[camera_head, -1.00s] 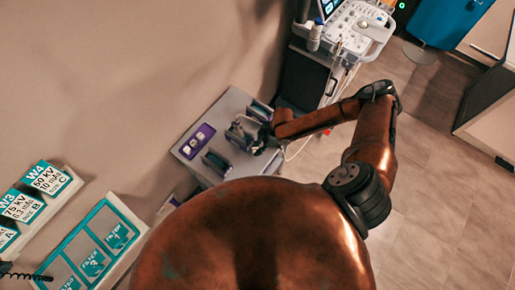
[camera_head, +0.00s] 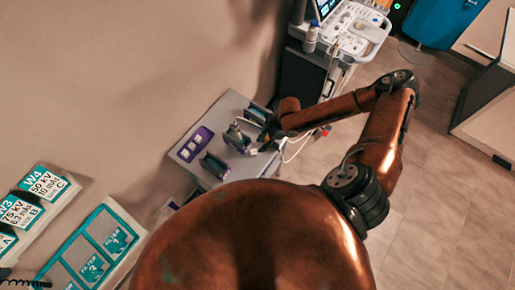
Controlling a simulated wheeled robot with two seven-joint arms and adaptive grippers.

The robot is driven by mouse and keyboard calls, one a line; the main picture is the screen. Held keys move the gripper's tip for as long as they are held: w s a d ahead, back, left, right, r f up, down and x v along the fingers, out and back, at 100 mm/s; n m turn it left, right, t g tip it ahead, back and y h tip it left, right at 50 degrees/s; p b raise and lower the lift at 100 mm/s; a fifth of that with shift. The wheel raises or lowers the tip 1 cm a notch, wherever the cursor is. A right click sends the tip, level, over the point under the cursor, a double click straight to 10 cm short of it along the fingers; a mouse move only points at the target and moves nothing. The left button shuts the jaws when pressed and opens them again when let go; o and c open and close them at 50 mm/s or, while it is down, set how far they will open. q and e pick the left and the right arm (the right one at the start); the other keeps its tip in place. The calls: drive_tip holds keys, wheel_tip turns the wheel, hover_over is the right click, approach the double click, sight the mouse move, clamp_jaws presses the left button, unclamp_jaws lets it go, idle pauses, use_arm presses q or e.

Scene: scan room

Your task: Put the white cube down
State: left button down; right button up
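Small white cubes (camera_head: 191,146) sit in a purple tray (camera_head: 202,133) on the left part of a grey cart top (camera_head: 232,105). My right gripper (camera_head: 265,140) is over the right side of the cart top, pointing down beside a purple-and-grey upright holder (camera_head: 237,139). It is apart from the purple tray. Its fingers are small and dark, so I cannot tell whether they are open or shut, and I see no white cube between them. My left gripper is not in view.
More dark upright holders stand on the cart top, one at the front (camera_head: 214,166) and one at the back (camera_head: 258,113). An ultrasound machine (camera_head: 350,30) stands behind. Labelled teal panels (camera_head: 92,250) are at the lower left.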

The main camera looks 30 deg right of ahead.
drive_tip(key=shift+v, duration=2.3)
